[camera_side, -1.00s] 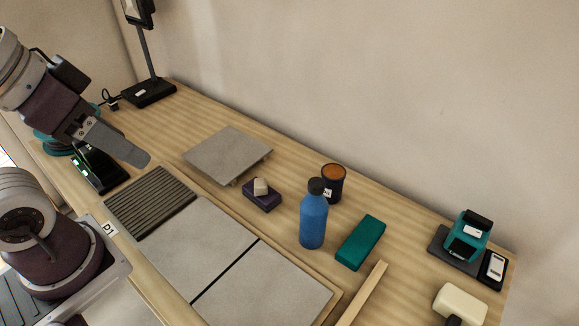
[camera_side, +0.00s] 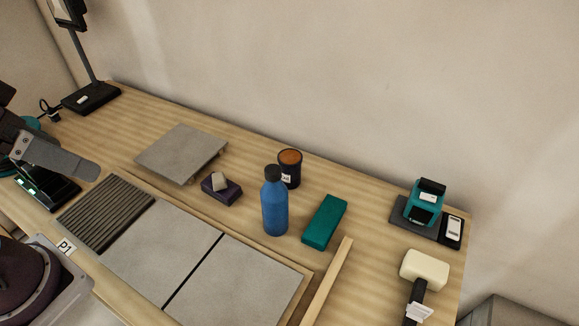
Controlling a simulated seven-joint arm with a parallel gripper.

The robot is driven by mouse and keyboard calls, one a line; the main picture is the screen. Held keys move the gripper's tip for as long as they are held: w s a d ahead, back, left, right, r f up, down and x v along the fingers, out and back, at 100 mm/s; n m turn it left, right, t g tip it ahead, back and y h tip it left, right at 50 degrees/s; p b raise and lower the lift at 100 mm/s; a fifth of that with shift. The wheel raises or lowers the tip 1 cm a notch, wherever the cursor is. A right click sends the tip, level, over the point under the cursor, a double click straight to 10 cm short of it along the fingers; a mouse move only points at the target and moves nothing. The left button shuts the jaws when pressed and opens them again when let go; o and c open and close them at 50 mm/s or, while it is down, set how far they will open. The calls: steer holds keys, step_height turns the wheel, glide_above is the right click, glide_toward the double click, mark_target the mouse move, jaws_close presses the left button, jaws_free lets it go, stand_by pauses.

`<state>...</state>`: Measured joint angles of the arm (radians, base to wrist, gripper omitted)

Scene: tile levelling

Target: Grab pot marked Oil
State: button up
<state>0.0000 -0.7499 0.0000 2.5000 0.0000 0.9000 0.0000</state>
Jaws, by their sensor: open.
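The pot marked Oil (camera_side: 289,171) is a small dark pot with an orange-brown top. It stands upright on the wooden table, behind and to the right of the blue bottle (camera_side: 274,208). The bottle stands close in front of the pot, and only part of the pot's white label shows beside it. My gripper (camera_side: 92,172) is at the left edge, above the table, far from the pot. A flat grey finger shows there; the gripper is open and nothing is seen in it.
Between my gripper and the pot lie a ribbed dark mat (camera_side: 106,213), a raised grey tile (camera_side: 181,151) and a purple block (camera_side: 221,190). A teal block (camera_side: 324,222) lies right of the bottle. A pale-headed mallet (camera_side: 425,270) and teal device (camera_side: 425,203) are farther right.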

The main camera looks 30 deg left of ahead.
steer(key=w+f+m+t, duration=0.1)
steer(key=w+f+t, duration=0.15)
steer(key=w, duration=1.05)
steer(key=w+f+m+t, duration=0.15)
steer(key=w+f, duration=0.25)
steer(key=w, duration=0.9)
steer(key=m+t+h, duration=0.1)
steer(key=m+h, duration=0.2)
steer(key=h, duration=0.1)
glide_above(290, 163)
steer(key=s+a, duration=0.2)
steer(key=a, duration=0.5)
step_height(290, 163, down, 14)
steer(key=d+f, duration=0.1)
steer(key=f, duration=0.1)
steer(key=s+d+f+t+h, duration=0.1)
steer(key=f, duration=0.2)
steer(key=d+f+h, duration=0.1)
steer(key=f, duration=0.1)
steer(key=shift+s+f+t, duration=0.15)
steer(key=shift+f+t, duration=0.1)
steer(key=shift+t, duration=0.05)
steer(key=x, duration=0.6)
steer(key=shift+w+d+f, duration=0.2)
steer(key=shift+w+f, duration=0.05)
steer(key=shift+f, duration=0.1)
steer(key=c, duration=1.7)
